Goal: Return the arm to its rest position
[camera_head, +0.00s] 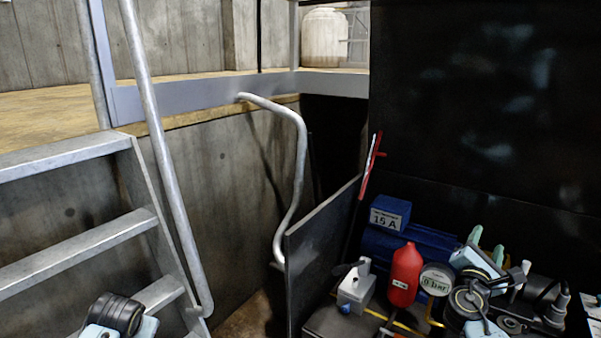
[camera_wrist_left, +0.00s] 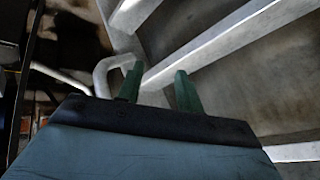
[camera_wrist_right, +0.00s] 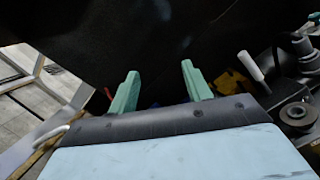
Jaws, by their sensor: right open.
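My right gripper (camera_head: 487,252) is over the machinery at the lower right of the head view. Its two green fingers stand apart and empty in the right wrist view (camera_wrist_right: 160,88), in front of a dark panel. My left arm shows only as a joint at the bottom left of the head view; its gripper is outside that view. In the left wrist view my left gripper (camera_wrist_left: 160,85) has its green fingers apart, with nothing between them. Behind them are a pale rail and metal steps.
A metal stair (camera_head: 80,235) with a handrail (camera_head: 165,160) stands at left. A dark plate (camera_head: 315,255) edges the machine. Beside my right gripper are a red bottle (camera_head: 405,275), a gauge (camera_head: 436,281), a blue motor (camera_head: 425,240) and a lever switch box (camera_head: 355,289). A large black panel (camera_head: 480,100) rises behind.

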